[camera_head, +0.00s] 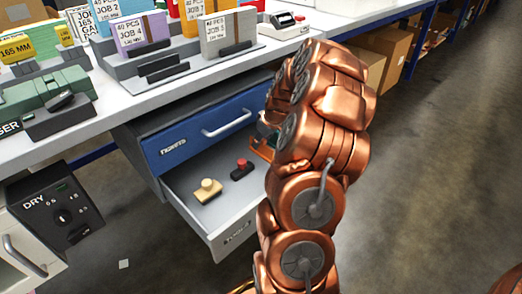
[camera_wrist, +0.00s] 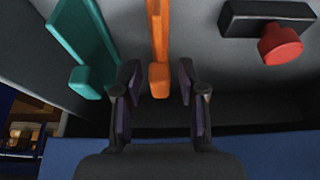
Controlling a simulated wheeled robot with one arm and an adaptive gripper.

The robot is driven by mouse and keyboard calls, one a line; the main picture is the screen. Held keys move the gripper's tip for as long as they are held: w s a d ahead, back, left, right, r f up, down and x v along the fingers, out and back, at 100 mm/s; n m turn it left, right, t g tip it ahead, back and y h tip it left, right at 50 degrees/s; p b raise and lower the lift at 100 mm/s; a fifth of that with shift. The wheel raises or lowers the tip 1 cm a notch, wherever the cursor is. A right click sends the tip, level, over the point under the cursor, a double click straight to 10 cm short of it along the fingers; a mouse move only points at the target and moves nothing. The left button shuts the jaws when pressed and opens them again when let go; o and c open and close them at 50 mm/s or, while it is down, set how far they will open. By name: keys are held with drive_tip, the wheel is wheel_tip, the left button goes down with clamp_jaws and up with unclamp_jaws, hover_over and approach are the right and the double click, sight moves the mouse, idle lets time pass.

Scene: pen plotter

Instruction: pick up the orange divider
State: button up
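The orange divider (camera_wrist: 157,35) is a thin upright strip with a small block at its near end, in the open drawer. In the wrist view it lies between the two fingers of my gripper (camera_wrist: 158,98). The fingers are spread, with a gap on each side of the block, so they do not hold it. In the head view only a small bit of the orange divider (camera_head: 262,150) shows beside my copper arm, which hides most of it and my gripper.
A teal divider (camera_wrist: 84,38) stands left of the orange one. A black stamp with a red knob (camera_wrist: 281,44) is to the right. In the head view, the open drawer (camera_head: 228,205) also holds a beige knobbed block (camera_head: 207,190). A blue drawer front (camera_head: 195,138) is above.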

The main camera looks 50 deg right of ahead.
clamp_jaws()
drive_tip(key=shift+r, duration=0.1)
idle(0.3)
